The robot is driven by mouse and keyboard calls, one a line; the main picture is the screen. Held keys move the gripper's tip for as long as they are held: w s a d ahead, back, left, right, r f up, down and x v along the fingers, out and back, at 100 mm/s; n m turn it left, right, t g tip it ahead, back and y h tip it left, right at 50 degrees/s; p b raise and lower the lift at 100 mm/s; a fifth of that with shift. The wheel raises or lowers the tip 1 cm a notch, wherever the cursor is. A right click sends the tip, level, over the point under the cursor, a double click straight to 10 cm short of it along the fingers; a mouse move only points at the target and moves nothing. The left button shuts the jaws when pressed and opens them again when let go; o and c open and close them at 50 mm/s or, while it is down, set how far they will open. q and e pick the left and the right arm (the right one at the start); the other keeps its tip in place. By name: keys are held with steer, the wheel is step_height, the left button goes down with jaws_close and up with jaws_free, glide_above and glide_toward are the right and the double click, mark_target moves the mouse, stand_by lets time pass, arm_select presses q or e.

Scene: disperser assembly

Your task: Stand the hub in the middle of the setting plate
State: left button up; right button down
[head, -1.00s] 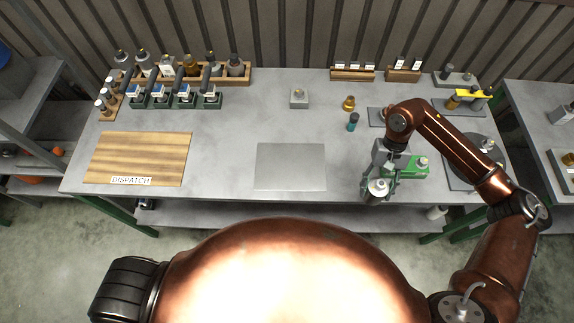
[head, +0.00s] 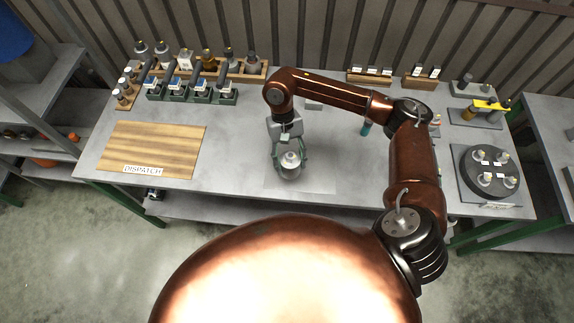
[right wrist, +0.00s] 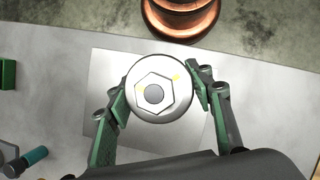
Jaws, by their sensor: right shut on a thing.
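The hub is a pale grey round piece with a hexagonal boss on top (head: 290,160). My right gripper (head: 289,166) is shut on its sides and holds it upright. In the right wrist view the hub (right wrist: 155,90) sits between the two green-padded fingers (right wrist: 160,92). The setting plate is a thin pale square sheet (head: 322,178) flat on the bench, and it also shows in the right wrist view (right wrist: 103,65). The hub is over the plate; I cannot tell whether it touches it. Hub and gripper hide part of the plate. My left gripper is out of view.
A wooden dispatch board (head: 150,147) lies to the left. Bottles and green-based fixtures line the back left. A small teal-bodied item (head: 366,129) stands right of the plate, partly behind my right arm. A dark round fixture (head: 490,170) with several pieces stands far right.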

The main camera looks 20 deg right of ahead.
steer(key=w+a+r+m+t+y, duration=0.2)
steer(key=w+a+r+m+t, duration=0.15)
steer(key=m, duration=0.85)
steer(key=w+a+r+m+t+y, duration=0.15)
steer(key=w+a+m+t, duration=0.25)
steer(key=m, duration=0.8)
steer(key=shift+m+h, duration=0.25)
steer(key=shift+m, duration=0.05)
steer(key=shift+s+d+f+p, duration=0.35)
steer(key=shift+s+d+f, duration=0.35)
steer(key=shift+d+f, duration=1.2)
steer(key=shift+s+d+f+p, duration=0.3)
steer(key=shift+s+d+f, duration=0.65)
steer(key=shift+d, duration=1.7)
steer(key=shift+s+d+f+p, duration=0.4)
steer(key=shift+d+f, duration=1.4)
steer(key=shift+d, duration=0.45)
step_height(320, 180, down, 3)
steer(key=shift+r, duration=0.1)
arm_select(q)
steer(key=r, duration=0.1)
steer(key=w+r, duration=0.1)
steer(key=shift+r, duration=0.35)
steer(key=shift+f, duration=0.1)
arm_select(e)
steer(key=shift+f, duration=0.25)
steer(key=c, duration=1)
jaws_free()
